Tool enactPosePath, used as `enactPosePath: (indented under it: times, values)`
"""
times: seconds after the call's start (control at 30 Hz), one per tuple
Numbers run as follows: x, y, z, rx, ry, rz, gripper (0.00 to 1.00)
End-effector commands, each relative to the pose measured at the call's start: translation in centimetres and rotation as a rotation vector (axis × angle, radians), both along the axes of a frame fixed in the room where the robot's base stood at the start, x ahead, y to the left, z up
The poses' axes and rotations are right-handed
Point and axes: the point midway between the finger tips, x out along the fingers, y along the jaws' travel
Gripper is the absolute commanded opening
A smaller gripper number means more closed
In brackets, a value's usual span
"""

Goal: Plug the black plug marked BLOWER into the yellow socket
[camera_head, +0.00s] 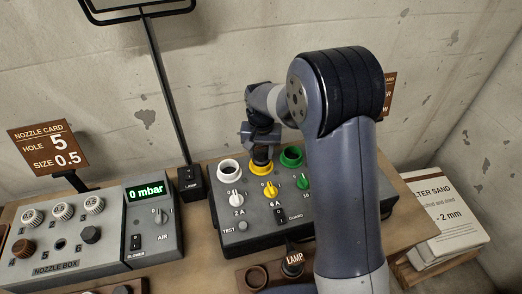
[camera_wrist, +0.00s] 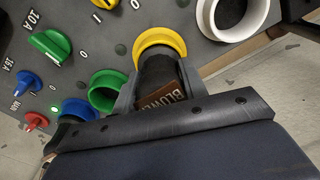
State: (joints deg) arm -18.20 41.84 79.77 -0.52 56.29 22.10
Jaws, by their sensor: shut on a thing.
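The black plug (camera_wrist: 157,72) with its brown BLOWER label is held between the fingers of my gripper (camera_wrist: 162,93) in the wrist view. Its front end lies at the yellow socket (camera_wrist: 162,36), with the yellow rim curving around its far side. A dark part of the plug shows between gripper and socket. How deep the plug sits in the socket I cannot tell.
A white socket (camera_head: 229,168) and a green socket (camera_head: 291,156) flank the yellow one, with knobs below. A nozzle box (camera_head: 62,270) and air unit (camera_head: 152,222) stand left. A lamp post (camera_head: 160,80) rises behind.

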Motion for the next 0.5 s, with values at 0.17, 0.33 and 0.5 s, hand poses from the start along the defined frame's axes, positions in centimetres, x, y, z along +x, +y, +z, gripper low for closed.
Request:
enactPosePath:
  times: [0.17, 0.33, 0.5]
  values:
    - [-0.07, -0.02, -0.15, -0.001, 0.003, 0.000, 0.13]
    - [-0.06, -0.02, -0.11, -0.001, 0.002, 0.000, 0.51]
    - [-0.03, -0.01, -0.07, 0.000, 0.001, 0.000, 0.64]
